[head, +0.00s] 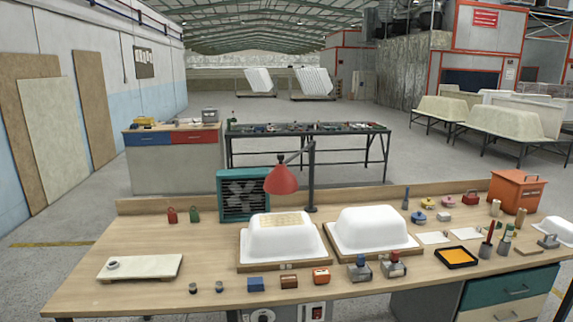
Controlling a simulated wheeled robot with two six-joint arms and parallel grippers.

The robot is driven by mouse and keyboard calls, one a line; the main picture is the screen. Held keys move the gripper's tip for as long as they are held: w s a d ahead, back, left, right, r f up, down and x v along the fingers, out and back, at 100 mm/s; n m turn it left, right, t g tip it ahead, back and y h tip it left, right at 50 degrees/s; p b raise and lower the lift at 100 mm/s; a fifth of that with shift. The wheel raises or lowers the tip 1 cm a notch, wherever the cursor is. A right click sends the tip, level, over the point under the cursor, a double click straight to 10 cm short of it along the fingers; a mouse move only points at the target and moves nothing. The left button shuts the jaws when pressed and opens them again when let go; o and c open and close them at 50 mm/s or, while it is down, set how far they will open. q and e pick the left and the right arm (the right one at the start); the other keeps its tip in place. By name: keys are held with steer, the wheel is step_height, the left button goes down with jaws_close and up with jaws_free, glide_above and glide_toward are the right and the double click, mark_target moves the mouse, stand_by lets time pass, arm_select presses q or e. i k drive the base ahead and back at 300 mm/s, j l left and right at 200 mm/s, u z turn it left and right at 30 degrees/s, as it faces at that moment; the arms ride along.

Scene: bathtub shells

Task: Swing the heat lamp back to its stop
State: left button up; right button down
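The heat lamp has a red cone shade (281,180) on a dark jointed arm. Its upright post (311,180) stands at the back of the workbench (205,235). The shade hangs to the left of the post, above and behind the left white tub shell (282,238). The lamp's stop cannot be made out. A second white tub shell (372,230) sits to the right. Both shells rest upside down on wooden boards. Neither of my grippers is in the head view.
A teal fan box (243,208) stands at the back, left of the lamp post. A pale slab (140,267) lies at the bench's left. Blocks and dispensers line the front edge. An orange box (516,191), a black tray (455,258) and small tools crowd the right.

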mark_target(281, 181)
steer(key=i+l, duration=0.2)
steer(key=i, duration=0.2)
steer(key=i+l, duration=0.25)
steer(key=i, duration=0.15)
steer(key=i+l+u, duration=0.1)
steer(key=i, duration=0.3)
steer(key=l, duration=0.1)
